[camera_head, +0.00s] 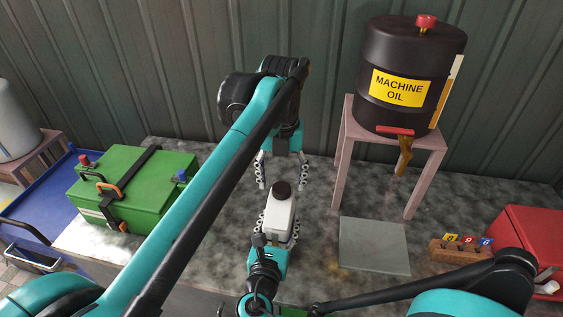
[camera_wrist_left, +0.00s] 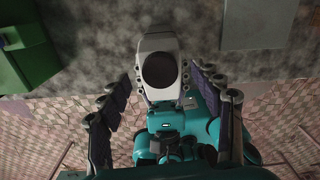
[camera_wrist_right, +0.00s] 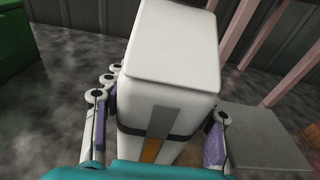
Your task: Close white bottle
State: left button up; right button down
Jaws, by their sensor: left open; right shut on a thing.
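The white bottle (camera_head: 279,215) stands near the middle of the head view, with a dark cap (camera_head: 281,190) on its top. My right gripper (camera_head: 277,237) is shut on the bottle's body from the near side; the right wrist view shows the bottle (camera_wrist_right: 170,60) between its fingers. My left gripper (camera_head: 283,172) is open, pointing down, just behind and above the bottle. In the left wrist view the cap (camera_wrist_left: 160,70) lies between the spread fingers, apart from both. I cannot tell how tightly the cap sits.
A black machine oil barrel (camera_head: 408,75) stands on a pinkish stand (camera_head: 357,132) at the back right. A grey plate (camera_head: 374,247) lies below it. A green box (camera_head: 135,187) is at left, a red box (camera_head: 530,245) and a small wooden block (camera_head: 460,250) at right.

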pick_arm(q)
notch_tip(320, 180, up, 11)
dwell(0.3)
pick_arm(e)
jog(key=shift+c, duration=2.3)
grip_release()
pick_arm(q)
jog(key=shift+f, duration=0.1)
pick_arm(e)
jog(key=shift+s, duration=0.1)
jog(key=v, duration=1.1)
jog(key=shift+s, duration=0.4)
jog(key=shift+a, duration=0.15)
